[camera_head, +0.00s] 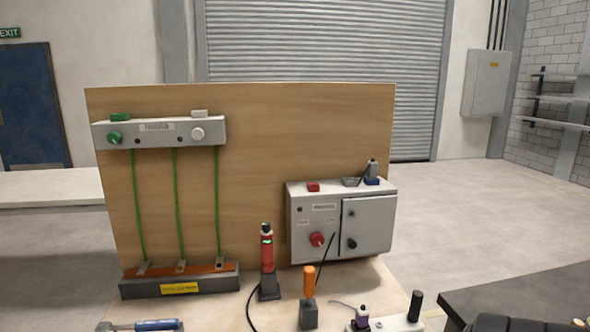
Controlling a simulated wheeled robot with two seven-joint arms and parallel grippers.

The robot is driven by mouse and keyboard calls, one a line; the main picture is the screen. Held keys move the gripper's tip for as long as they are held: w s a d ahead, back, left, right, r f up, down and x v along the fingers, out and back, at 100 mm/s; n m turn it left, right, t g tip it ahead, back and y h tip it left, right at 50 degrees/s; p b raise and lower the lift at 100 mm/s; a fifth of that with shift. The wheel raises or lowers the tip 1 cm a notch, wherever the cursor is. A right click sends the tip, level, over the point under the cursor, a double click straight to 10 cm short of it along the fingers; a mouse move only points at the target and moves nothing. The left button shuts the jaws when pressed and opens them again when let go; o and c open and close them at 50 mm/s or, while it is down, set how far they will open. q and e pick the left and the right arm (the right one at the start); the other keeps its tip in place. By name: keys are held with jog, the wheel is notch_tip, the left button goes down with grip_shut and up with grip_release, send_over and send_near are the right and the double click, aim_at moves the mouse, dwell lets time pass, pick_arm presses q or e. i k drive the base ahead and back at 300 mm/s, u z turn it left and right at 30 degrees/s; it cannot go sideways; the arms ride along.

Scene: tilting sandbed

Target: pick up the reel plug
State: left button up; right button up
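I cannot tell for certain which thing is the reel plug. A grey and black plug-like piece (372,170) stands upright on a blue base on top of the grey control box (370,222).
A red tester (267,248) with a black cable stands upright in a dark holder. An orange-handled tool (309,282) stands in a grey block. A blue-handled tool (157,325) lies front left. A wooden backboard (260,150) rises behind. A dark surface (530,295) lies right.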

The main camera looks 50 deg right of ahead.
aim_at(371, 172)
jog(key=u, duration=0.45)
jog(key=k, duration=0.85)
jog(key=z, duration=1.3)
